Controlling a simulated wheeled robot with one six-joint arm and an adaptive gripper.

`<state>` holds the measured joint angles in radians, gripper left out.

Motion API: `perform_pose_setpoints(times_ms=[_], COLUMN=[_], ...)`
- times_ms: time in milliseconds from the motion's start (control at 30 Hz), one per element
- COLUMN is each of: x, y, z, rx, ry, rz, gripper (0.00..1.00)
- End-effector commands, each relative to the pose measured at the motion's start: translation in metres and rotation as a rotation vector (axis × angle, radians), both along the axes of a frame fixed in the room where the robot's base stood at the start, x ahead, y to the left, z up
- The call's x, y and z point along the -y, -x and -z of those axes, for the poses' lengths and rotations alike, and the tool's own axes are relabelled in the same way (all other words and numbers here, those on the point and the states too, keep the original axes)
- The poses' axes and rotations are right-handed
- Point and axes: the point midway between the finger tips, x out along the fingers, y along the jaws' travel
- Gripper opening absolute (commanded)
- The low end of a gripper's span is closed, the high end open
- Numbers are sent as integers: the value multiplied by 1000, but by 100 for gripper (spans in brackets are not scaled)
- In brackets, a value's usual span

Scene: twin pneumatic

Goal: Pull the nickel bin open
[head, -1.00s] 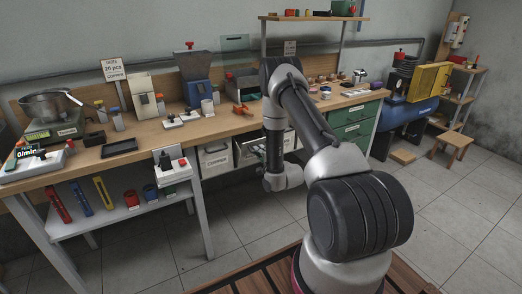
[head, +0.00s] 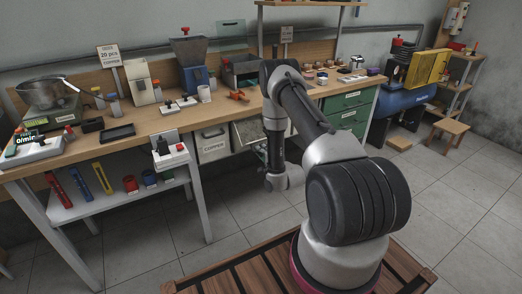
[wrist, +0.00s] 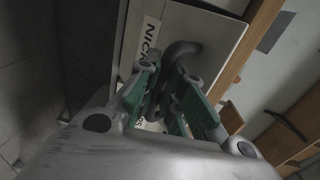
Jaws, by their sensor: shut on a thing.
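The nickel bin (wrist: 205,28) fills the upper middle of the wrist view, a pale front with a partly covered label reading "NICK". Its dark curved handle (wrist: 182,47) sticks out from that front. My gripper (wrist: 172,85), with green finger pads, is shut on the handle. In the head view the nickel bin (head: 247,131) hangs under the bench, right of the copper bin, partly hidden by my arm. Its speckled grey inside seems to show from above, so it looks drawn out; how far I cannot tell.
The copper bin (head: 212,143) is beside it on the left. Green drawers (head: 348,117) stand to the right under the wooden bench (head: 150,122). A white lower shelf (head: 115,205) is at left. The tiled floor (head: 240,220) in front is clear. A stool (head: 447,131) stands far right.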

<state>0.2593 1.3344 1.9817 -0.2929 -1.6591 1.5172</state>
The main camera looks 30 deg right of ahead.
Motion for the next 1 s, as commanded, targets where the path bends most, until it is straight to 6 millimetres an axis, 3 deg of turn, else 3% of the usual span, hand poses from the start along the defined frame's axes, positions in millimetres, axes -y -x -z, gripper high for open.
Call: perform_pose_setpoints(times_ms=[167,200,333,667,767,1000], x=[0,0,0,0,1,3], y=[0,0,0,3,15,68], z=[1,1,1,0,0,-4], rx=[-3,-3,-2,0,-3,-5], ry=[-3,-3,-2,-1,-1,-3], rz=[-1,-1,-1,0,0,2], gripper=[0,11,32,32,32,32])
